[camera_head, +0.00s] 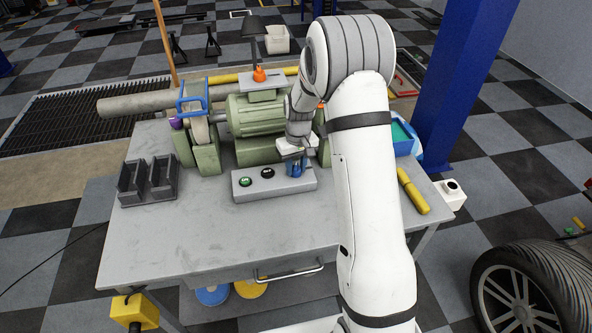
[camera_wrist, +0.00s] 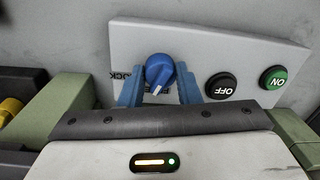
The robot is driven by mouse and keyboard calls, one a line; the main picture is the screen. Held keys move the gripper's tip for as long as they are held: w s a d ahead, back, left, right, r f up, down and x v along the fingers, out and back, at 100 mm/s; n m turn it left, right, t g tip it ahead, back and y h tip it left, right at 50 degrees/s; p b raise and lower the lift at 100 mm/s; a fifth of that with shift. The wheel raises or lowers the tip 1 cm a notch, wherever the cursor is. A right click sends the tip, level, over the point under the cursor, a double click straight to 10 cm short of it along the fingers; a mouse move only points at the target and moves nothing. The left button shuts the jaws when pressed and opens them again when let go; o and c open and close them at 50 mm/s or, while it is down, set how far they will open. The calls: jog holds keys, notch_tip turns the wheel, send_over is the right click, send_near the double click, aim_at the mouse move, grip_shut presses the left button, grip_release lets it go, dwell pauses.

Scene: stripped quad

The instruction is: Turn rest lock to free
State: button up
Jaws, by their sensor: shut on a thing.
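The rest lock is a blue rotary knob (camera_wrist: 159,68) on a light grey control panel (camera_wrist: 215,52). A white mark on the knob points down in the wrist view, toward a label partly hidden by the knob and fingers. A LOCK label, upside down, sits left of the knob, partly covered by the left finger. My gripper (camera_wrist: 160,88) has one blue finger on each side of the knob and is shut on it. In the head view my gripper (camera_head: 295,165) is at the right end of the panel, largely hiding the knob.
A black OFF button (camera_wrist: 221,86) and a green ON button (camera_wrist: 273,78) are close beside the knob. The green grinder (camera_head: 257,113) stands behind the panel. A black two-bay bin (camera_head: 148,180) and a yellow-handled tool (camera_head: 412,191) lie on the bench. The front bench top is clear.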

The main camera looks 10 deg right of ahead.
aim_at(297, 165)
jog(key=shift+n+b, duration=0.85)
jog(key=shift+n, duration=1.35)
jog(key=o, duration=1)
notch_tip(297, 165, up, 7)
jog(key=shift+w+d+r, duration=0.1)
jog(key=shift+w+r, duration=0.05)
jog(key=shift+r, duration=0.25)
